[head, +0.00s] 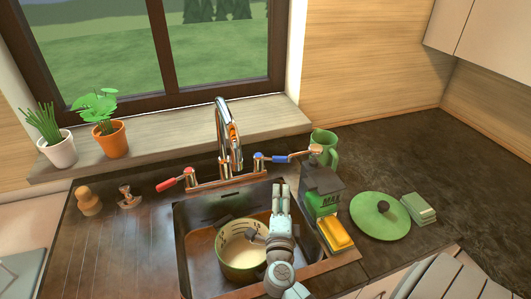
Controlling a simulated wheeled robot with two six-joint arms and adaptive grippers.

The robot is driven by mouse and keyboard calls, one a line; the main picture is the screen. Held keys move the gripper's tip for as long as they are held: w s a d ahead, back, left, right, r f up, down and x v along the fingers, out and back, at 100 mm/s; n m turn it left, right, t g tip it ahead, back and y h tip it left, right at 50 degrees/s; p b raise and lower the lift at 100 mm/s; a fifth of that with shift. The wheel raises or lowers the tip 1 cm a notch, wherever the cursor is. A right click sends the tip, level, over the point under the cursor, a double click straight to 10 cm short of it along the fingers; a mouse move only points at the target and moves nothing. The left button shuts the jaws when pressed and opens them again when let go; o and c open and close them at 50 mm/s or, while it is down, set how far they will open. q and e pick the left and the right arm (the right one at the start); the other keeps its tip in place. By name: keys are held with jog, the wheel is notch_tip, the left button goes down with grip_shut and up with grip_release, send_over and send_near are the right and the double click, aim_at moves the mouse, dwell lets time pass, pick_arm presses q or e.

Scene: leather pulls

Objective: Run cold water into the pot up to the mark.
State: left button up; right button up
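The pot (222,257) stands in the dark sink (190,235), green outside and pale inside, with dark marks around its inner wall. I cannot tell how much water it holds. The chrome tap (222,125) arches above and behind it; no stream shows from the spout. Its red lever (170,184) points left and its blue lever (281,159) points right. My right gripper (281,188) is over the sink's right part, its fingers close together and empty, pointing toward the tap, in front of the blue lever and apart from it. My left gripper is out of view.
A dark green soap bottle (322,185) and a yellow sponge (337,235) stand right of the sink, close to my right gripper. A green mug (325,145) is behind; a green lid (375,222) lies farther right. Potted plants (112,145) line the sill.

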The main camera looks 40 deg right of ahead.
send_near(282, 161)
jog(key=d, duration=0.1)
jog(key=x, duration=0.2)
jog(key=b+x, duration=0.1)
jog(key=x, duration=0.2)
jog(key=b+x, duration=0.1)
jog(key=x, duration=0.2)
jog(key=shift+w+a+f, duration=0.2)
jog(key=shift+w+a, duration=0.05)
jog(key=shift+a, duration=0.1)
jog(key=shift+d+r, duration=0.1)
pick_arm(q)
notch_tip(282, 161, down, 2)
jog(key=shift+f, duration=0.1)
pick_arm(e)
jog(key=shift+s+r, duration=0.1)
jog(key=shift+r, duration=0.05)
grip_shut()
